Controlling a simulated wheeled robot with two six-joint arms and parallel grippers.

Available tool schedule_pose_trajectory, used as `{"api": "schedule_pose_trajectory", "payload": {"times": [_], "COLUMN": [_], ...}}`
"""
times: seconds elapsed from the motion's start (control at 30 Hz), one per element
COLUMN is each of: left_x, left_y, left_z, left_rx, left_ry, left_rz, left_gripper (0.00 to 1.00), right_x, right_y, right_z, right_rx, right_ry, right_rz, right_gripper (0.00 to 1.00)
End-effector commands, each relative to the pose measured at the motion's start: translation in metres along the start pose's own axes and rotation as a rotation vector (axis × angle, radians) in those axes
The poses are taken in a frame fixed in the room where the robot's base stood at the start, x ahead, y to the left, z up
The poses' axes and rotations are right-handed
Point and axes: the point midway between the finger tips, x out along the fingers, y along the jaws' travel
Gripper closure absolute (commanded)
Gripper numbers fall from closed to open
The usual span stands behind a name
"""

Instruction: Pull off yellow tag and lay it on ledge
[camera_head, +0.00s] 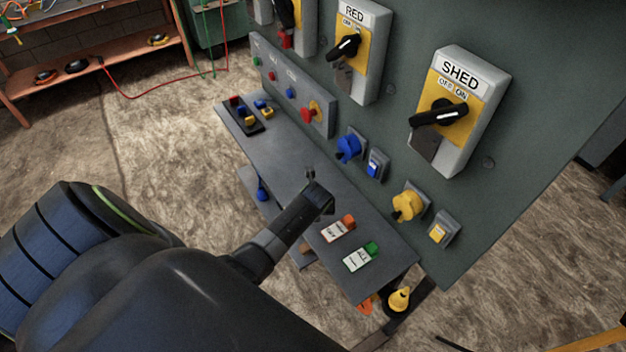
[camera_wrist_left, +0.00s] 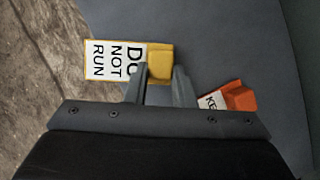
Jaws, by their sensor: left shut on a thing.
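The yellow tag (camera_wrist_left: 160,62) shows in the left wrist view, a yellow block with a white plate reading "DO NOT RUN". My left gripper (camera_wrist_left: 162,82) has its fingers on either side of the yellow block and is shut on it. In the head view my left gripper (camera_head: 320,190) is over the grey ledge (camera_head: 290,155), and the tag is hidden there. I cannot tell whether the tag touches the ledge. My right gripper is not in view.
An orange tag (camera_head: 339,229) and a green tag (camera_head: 361,257) lie on the ledge beside my left gripper. A dark tray (camera_head: 240,118) with coloured pieces is at its far end. The panel above carries the SHED switch (camera_head: 450,110), a blue plug (camera_head: 349,147) and a yellow plug (camera_head: 407,205).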

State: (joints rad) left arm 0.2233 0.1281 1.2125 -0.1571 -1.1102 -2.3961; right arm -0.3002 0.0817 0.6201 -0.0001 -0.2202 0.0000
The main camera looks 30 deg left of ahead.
Motion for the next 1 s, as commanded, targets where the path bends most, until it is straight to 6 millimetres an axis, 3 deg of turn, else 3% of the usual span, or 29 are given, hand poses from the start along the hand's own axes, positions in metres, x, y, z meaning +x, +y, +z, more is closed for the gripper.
{"api": "schedule_pose_trajectory", "payload": {"times": [0.57, 0.6, 0.77, 1.0], "left_x": [0.0103, 0.0104, 0.0099, 0.0100], "left_y": [-0.0004, -0.0005, -0.0005, -0.0003], "left_z": [-0.0045, -0.0044, -0.0043, -0.0045], "left_rx": [0.000, 0.000, 0.000, 0.000], "left_ry": [0.000, -0.001, -0.001, 0.000], "left_rz": [-0.001, -0.001, -0.001, 0.000], "left_gripper": [0.99, 0.76, 0.55, 0.52], "right_x": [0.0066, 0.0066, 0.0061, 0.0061], "right_y": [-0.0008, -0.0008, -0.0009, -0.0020], "right_z": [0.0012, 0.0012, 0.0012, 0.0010], "right_rx": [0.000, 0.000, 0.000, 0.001], "right_ry": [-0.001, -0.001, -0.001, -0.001], "right_rz": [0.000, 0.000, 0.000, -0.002], "right_gripper": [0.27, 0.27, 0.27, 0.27]}}
